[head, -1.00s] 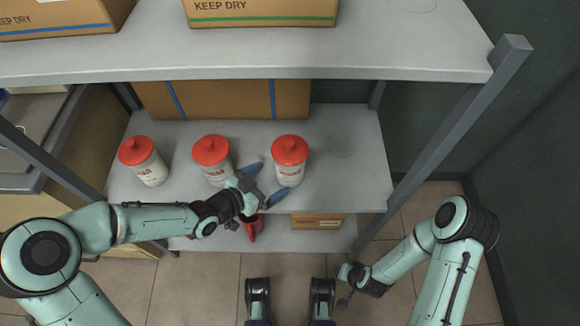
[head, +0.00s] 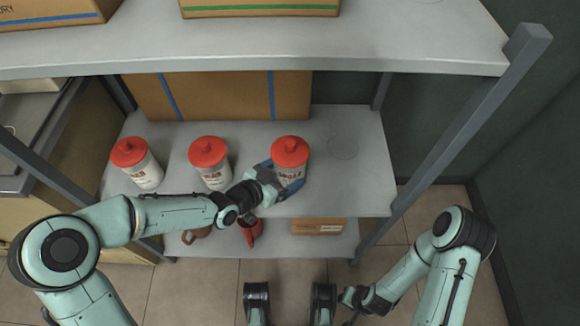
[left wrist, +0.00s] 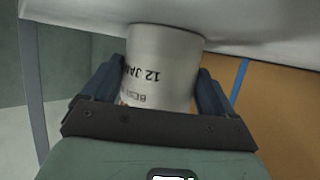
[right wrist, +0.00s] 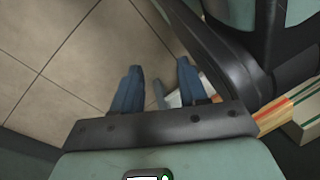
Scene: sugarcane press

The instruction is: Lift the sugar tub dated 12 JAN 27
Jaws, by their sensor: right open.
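Three white tubs with red lids stand in a row on the middle shelf: a left tub (head: 144,172), a middle tub (head: 214,173) and a right tub (head: 290,174). My left gripper (head: 285,174) is at the right tub, with its fingers on either side of the tub's body. In the left wrist view the tub (left wrist: 165,60) is upside down between the fingers and its label reads "12 JAN"; the year is not readable. I cannot tell whether the fingers press on it. The tub's base meets the shelf. My right gripper (right wrist: 160,85) is open and empty, above the floor.
The upper shelf (head: 270,40) overhangs the tubs and carries cartons. A large carton (head: 220,95) stands behind the tubs. The middle shelf is clear right of the right tub.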

